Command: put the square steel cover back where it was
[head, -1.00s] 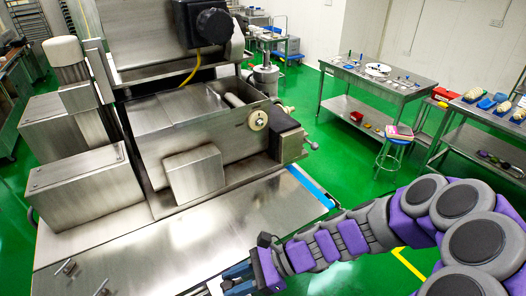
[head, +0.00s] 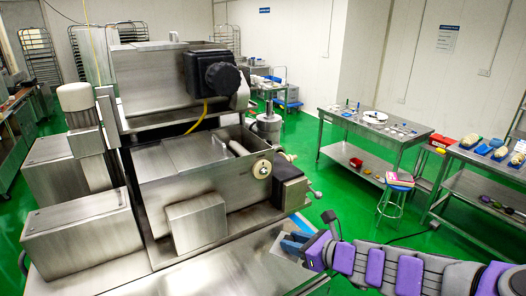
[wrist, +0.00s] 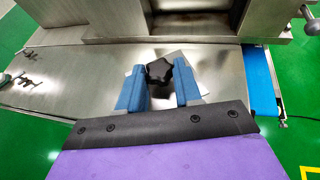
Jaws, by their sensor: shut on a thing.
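The square steel cover (wrist: 161,95) is a thin, shiny plate with a black star-shaped knob (wrist: 159,71) on top. My gripper (wrist: 159,83) has its two blue fingers shut on this knob, one on each side. In the wrist view, the fingers and my wrist hide much of the plate. In the head view, my gripper (head: 293,242) is at the lower right of the encrusting machine (head: 205,180), over its steel base top. The plate's outline is hard to make out there, as steel lies behind it. I cannot tell its height above the base top.
Several small metal fittings (wrist: 27,80) stand on the base top at left. A dark recess (wrist: 190,20) opens in the machine front at the top of the wrist view. A blue strip (wrist: 261,85) runs along the right edge. A steel table (head: 375,125) and stool (head: 397,187) stand at right.

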